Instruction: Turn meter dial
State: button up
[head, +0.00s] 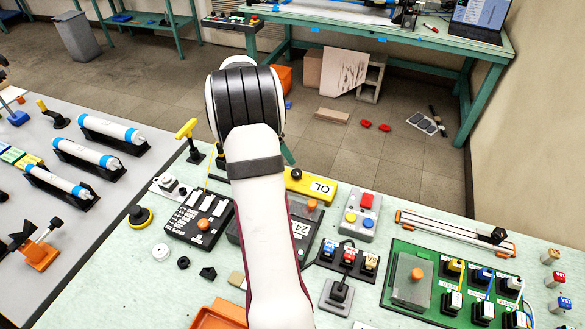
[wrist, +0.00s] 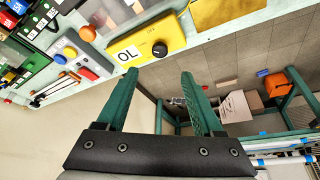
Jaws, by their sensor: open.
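The yellow meter (head: 317,187) lies on the pale green bench, partly behind my arm in the head view. It has a white display reading OL and a round black dial (head: 296,174). In the wrist view the meter (wrist: 178,35) is at the top, with its dial (wrist: 159,49) just beyond and between the fingertips. My gripper (wrist: 160,74) is open and empty, its green fingers apart and not visibly touching the dial. In the head view my arm hides most of the gripper; only a bit of green finger shows.
A grey button box (head: 355,215) stands right of the meter. A black panel (head: 200,218) with an orange knob, a yellow T-handle (head: 187,129) and a green circuit board (head: 445,285) share the bench. The bench's far edge runs close behind the meter, with open floor beyond.

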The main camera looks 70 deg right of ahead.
aim_at(296, 172)
jog(key=x, duration=1)
jog(key=shift+f, duration=0.2)
